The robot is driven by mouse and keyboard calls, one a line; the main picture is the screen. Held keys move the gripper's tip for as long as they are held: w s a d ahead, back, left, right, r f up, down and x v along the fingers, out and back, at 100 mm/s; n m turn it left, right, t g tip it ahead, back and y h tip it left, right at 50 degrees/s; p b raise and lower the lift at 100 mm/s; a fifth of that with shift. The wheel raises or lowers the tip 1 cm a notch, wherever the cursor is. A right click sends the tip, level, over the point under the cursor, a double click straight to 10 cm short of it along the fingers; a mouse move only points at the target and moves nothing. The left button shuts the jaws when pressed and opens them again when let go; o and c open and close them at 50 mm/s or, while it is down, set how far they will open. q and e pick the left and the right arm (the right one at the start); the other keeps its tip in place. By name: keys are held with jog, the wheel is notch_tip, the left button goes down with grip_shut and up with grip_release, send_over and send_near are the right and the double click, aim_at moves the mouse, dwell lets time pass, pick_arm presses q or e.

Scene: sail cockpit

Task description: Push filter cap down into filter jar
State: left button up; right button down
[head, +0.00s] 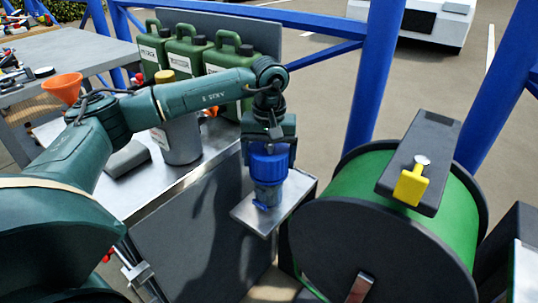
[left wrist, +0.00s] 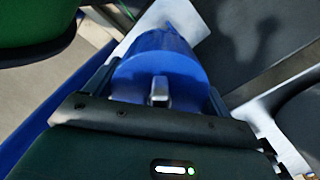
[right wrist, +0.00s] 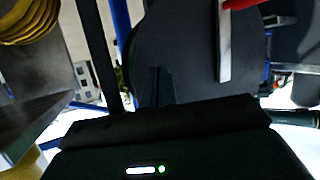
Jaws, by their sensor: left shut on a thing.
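The blue filter cap (head: 268,166) is upright between the fingers of my left gripper (head: 269,158), which points straight down and is shut on it. The narrower blue filter jar (head: 268,194) stands directly below the cap on a small metal shelf (head: 296,191). Cap and jar look in line, but I cannot tell how deep the cap sits. In the left wrist view the round blue cap (left wrist: 150,62) lies between the two spread fingers and hides most of the jar. My right gripper (right wrist: 157,86) shows only in its wrist view, fingers together, with nothing visible between them.
A hose reel (head: 405,230) with green hose stands right of the shelf, a yellow-handled part (head: 411,187) on its bracket. Green canisters (head: 186,52), a grey can (head: 181,140) and an orange funnel (head: 63,88) are at left. Blue frame posts (head: 375,70) stand behind.

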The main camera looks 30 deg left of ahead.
pick_arm(q)
jog(key=shift+f, duration=0.2)
jog(key=o, duration=0.8)
